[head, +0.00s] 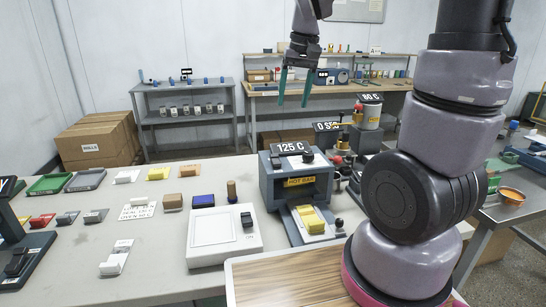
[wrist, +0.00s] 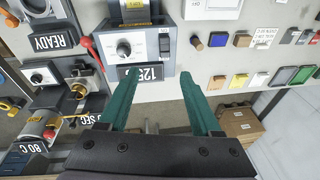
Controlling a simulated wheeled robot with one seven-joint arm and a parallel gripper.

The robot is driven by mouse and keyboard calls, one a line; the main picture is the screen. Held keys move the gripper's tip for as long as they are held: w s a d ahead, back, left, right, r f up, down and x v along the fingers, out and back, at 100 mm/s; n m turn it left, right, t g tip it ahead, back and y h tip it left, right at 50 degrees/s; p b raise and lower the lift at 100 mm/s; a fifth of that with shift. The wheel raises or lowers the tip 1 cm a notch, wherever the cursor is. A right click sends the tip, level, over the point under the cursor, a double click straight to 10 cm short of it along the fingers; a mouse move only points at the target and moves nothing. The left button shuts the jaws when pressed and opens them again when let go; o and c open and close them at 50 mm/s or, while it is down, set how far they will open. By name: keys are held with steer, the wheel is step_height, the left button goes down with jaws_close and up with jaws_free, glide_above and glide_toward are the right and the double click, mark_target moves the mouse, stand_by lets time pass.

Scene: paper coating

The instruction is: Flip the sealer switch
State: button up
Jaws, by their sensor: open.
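The grey hot bar sealer (head: 266,187) stands on the table with a "125 C" display on top and a yellow "HOT BAR" label. Its top panel shows in the wrist view (wrist: 147,60), with a white-ringed knob (wrist: 124,48) and a dark rocker switch (wrist: 165,42). I cannot tell the switch's position. My gripper (head: 293,104) is open and empty, pointing down, high above and behind the sealer. In the wrist view its green fingers (wrist: 157,76) frame the panel's display edge, apart from the switch.
A white box with a black switch (head: 247,219) sits left of the sealer. A yellow block (head: 310,218) lies in front of it. A wooden board (head: 290,280) is nearest. Small blocks and trays lie left.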

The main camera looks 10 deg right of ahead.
steer(key=n+g+h, duration=0.1)
steer(key=g, duration=0.1)
glide_above(276, 160)
step_height(276, 160, down, 8)
step_height(276, 160, down, 11)
steer(key=shift+f, duration=0.2)
